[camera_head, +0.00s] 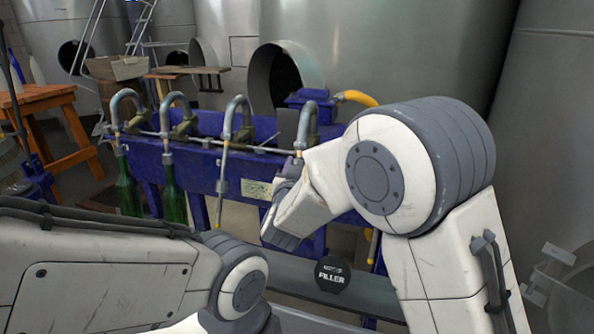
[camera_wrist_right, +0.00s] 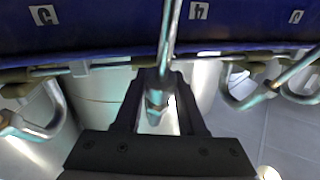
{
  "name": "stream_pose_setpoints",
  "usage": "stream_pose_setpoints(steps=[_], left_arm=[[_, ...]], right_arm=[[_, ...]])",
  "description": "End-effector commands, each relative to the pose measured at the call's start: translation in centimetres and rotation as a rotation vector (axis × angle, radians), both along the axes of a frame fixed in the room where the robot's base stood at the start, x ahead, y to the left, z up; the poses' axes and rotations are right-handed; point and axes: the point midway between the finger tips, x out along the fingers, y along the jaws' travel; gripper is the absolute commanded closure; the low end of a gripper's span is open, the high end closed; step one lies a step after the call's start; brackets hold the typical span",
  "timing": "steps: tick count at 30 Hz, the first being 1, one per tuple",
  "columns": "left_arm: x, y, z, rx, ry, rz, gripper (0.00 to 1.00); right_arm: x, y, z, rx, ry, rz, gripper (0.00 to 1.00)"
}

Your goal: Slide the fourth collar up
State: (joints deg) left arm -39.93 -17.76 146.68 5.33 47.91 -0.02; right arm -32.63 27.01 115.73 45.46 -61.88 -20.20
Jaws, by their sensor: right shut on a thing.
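The filler is a blue machine (camera_head: 200,165) with a row of bent grey spouts. The fourth spout (camera_head: 309,110) stands beside my right arm. My right gripper (camera_head: 288,180) is at this spout, mostly hidden by its own wrist. In the right wrist view, the two dark fingers of the gripper (camera_wrist_right: 158,95) are on either side of the spout's tube. They are shut on the grey collar (camera_wrist_right: 157,103), below a label (camera_wrist_right: 199,11) that reads an upside-down 4. The third spout's collar (camera_head: 222,187) sits on its tube. My left gripper is out of view.
Green bottles (camera_head: 127,188) and (camera_head: 174,195) stand under the first and second spouts. Neighbouring spouts (camera_wrist_right: 45,115) and (camera_wrist_right: 245,95) flank the gripper closely. A dark bench with a round FILLER sign (camera_head: 332,275) lies below. Steel tanks (camera_head: 400,50) stand behind.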

Motion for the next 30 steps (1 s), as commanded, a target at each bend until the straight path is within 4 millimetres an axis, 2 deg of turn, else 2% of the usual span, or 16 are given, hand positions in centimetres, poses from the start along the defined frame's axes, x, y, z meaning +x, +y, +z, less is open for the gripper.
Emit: stream_pose_setpoints(steps=[1, 9, 10, 12, 23, 26, 30], left_arm=[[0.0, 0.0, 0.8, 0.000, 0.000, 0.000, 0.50], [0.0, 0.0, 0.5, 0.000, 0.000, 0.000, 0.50], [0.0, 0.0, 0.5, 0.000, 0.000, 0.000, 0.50], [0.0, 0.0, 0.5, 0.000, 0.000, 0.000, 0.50], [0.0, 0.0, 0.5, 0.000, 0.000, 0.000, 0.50], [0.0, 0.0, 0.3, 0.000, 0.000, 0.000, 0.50], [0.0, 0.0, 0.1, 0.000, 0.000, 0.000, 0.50]], right_arm=[[0.2, -0.1, 1.1, 0.001, -0.004, -0.001, 1.00], [0.4, -0.2, 1.1, 0.001, -0.009, -0.002, 1.00], [0.4, -0.2, 1.2, 0.002, -0.010, -0.002, 0.53], [0.4, -0.2, 1.1, 0.001, -0.009, -0.002, 0.30], [0.0, -0.1, 0.8, 0.001, -0.003, 0.000, 0.30], [-1.1, 0.1, 0.8, 0.002, -0.002, 0.002, 0.30], [-3.7, 0.5, 0.8, 0.001, -0.002, 0.004, 0.30]])
